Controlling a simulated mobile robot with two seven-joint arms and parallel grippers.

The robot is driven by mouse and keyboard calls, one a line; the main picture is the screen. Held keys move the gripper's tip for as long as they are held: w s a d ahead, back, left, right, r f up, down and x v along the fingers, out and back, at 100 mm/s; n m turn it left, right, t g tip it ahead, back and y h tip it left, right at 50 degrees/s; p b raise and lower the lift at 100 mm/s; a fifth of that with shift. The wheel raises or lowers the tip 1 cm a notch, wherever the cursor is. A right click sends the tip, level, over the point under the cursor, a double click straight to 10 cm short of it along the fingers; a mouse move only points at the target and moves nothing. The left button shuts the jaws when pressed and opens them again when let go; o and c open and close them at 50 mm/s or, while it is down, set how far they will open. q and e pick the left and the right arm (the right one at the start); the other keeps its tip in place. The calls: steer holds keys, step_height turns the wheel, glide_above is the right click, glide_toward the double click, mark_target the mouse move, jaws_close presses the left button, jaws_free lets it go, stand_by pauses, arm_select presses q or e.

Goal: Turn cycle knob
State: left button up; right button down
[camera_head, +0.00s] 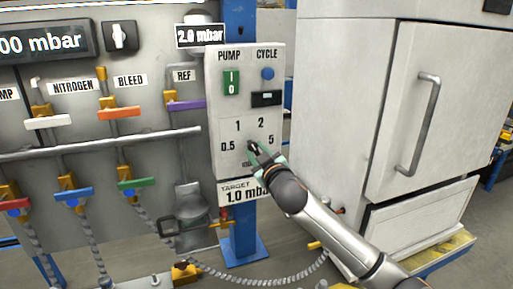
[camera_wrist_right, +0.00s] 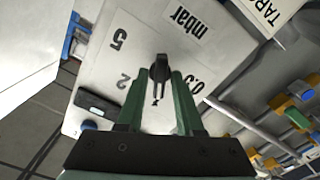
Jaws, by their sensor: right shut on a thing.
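The knob (camera_head: 252,147) is a small black dial on the pale control box (camera_head: 216,120), ringed by the labels 0.5, 1, 2 and 5. In the right wrist view the black knob (camera_wrist_right: 160,66) sits between the green fingers of my right gripper (camera_wrist_right: 160,80). In the head view my right gripper (camera_head: 258,152) reaches the knob from the lower right and is shut on it, partly covering it. I cannot tell which label the knob points at. My left gripper is not in view.
Above the dial are a green PUMP switch (camera_head: 231,82), a blue CYCLE button (camera_head: 267,73) and a small black display (camera_head: 266,98). A plate (camera_head: 245,192) below reads TARGET 1.0. Valves and hoses fill the left panel. A large white cabinet (camera_head: 400,120) stands close on the right.

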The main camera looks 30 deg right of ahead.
steer(key=shift+f, duration=0.1)
stand_by(0.5)
steer(key=c, duration=0.8)
jaws_free()
steer(key=shift+c, duration=0.2)
steer(key=shift+s, duration=0.1)
steer(key=b+v, duration=0.1)
steer(key=v, duration=1.1)
steer(key=shift+s, duration=0.2)
